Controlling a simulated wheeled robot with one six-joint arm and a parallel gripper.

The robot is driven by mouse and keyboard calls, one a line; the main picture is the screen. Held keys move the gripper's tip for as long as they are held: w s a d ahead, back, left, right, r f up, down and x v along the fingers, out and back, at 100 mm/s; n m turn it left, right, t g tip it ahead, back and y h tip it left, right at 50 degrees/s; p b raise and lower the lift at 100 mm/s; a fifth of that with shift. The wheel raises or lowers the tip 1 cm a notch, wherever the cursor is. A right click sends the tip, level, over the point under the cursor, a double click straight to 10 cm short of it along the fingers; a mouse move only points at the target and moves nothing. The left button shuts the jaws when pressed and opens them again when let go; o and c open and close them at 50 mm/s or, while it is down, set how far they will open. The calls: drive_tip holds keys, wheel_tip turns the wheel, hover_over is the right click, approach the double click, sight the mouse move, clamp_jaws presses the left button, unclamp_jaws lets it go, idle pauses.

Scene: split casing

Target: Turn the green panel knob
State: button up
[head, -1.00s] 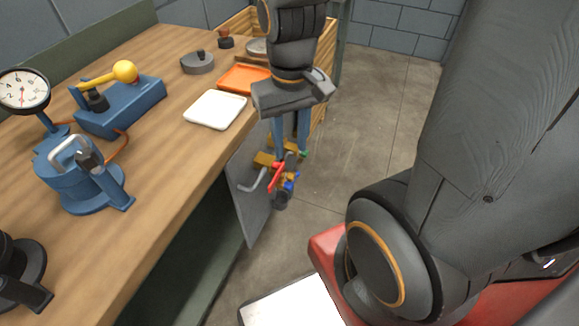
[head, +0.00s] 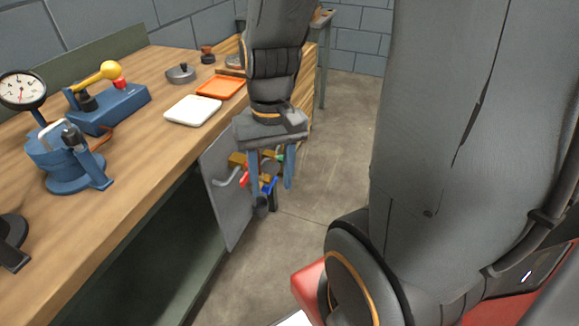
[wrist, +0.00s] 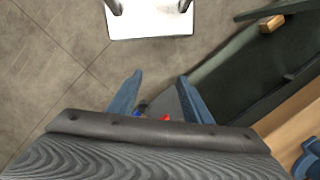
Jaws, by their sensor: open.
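A grey panel (head: 222,195) hangs upright at the end of the workbench and carries brass valves with red, blue and green handles. The green knob (head: 281,157) shows only as a small green patch near my gripper's right finger, mostly hidden. A red handle (head: 244,178) and a blue handle (head: 270,187) show below it. My gripper (head: 272,184) points down, open, its two blue fingers apart in front of the fittings. In the wrist view the fingers (wrist: 160,76) are spread, with red and blue bits low between them. No green shows there, and I cannot tell whether anything is touched.
A bent grey lever (head: 227,180) sticks out left of the fittings. A dark cup-like part (head: 261,207) hangs below them. The wooden workbench (head: 135,140) holds a white tray (head: 193,111), an orange tray (head: 221,87) and a gauge (head: 22,90). The floor right of the panel is clear.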

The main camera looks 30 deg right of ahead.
wheel_tip(320, 180, down, 9)
drive_tip(key=w+m+g+y+b, duration=0.1)
drive_tip(key=w+m+y+b, duration=0.2)
drive_tip(key=m+b, duration=0.3)
drive_tip(key=m+t+y+b, duration=0.7)
drive_tip(key=m+t+b, duration=1)
drive_tip(key=b, duration=1)
approach(280, 158)
drive_tip(key=w+m, duration=0.1)
drive_tip(key=b+x, duration=0.2)
drive_tip(key=x, duration=0.5)
drive_tip(key=shift+w+d+f+g, duration=0.2)
drive_tip(key=shift+d+f+g, duration=0.05)
drive_tip(key=shift+f+g, duration=0.2)
